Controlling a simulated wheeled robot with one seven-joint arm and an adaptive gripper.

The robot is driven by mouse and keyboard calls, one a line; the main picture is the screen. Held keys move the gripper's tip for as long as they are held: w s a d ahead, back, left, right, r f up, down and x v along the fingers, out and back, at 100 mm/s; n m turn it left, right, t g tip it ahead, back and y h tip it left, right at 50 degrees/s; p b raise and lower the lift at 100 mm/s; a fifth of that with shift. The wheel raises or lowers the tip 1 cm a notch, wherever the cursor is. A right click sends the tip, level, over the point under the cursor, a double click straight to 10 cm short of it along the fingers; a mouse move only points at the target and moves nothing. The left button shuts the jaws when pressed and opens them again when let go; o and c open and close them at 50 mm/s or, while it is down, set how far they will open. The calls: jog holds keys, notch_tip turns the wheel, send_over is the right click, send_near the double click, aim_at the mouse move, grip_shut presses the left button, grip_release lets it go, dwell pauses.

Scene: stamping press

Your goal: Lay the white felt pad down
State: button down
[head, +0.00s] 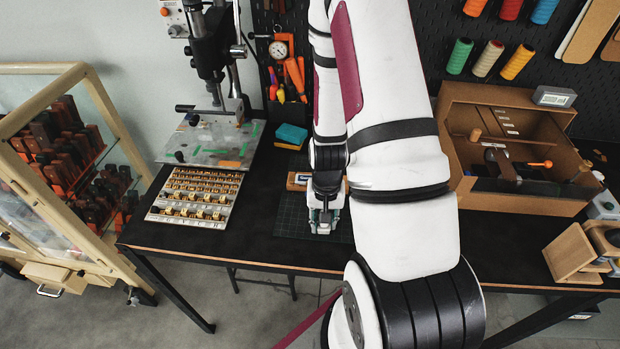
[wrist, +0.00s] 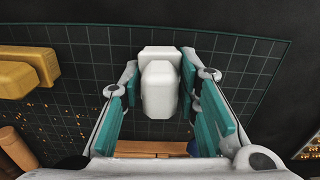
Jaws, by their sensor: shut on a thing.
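The white felt pad (wrist: 158,90) sits between the teal-padded fingers of my gripper (wrist: 160,78) in the wrist view. It looks like a thick white block with rounded corners, with a second white part showing behind it. My gripper is shut on it. In the head view my gripper (head: 323,224) is low over the dark cutting mat (head: 290,222), near its front part. The pad itself cannot be made out there. The mat's grid (wrist: 235,60) shows around the pad in the wrist view. Whether the pad touches the mat I cannot tell.
Yellow blocks (wrist: 20,76) lie at the left in the wrist view. A stamp tray (head: 164,212) and press (head: 205,45) stand left, a blue sponge (head: 291,134) behind, a wooden box (head: 470,194) right.

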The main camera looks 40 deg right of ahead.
jog(key=c, duration=1.1)
grip_release()
jog(key=shift+f, duration=0.1)
notch_tip(320, 180, up, 12)
jog(key=shift+r, duration=0.1)
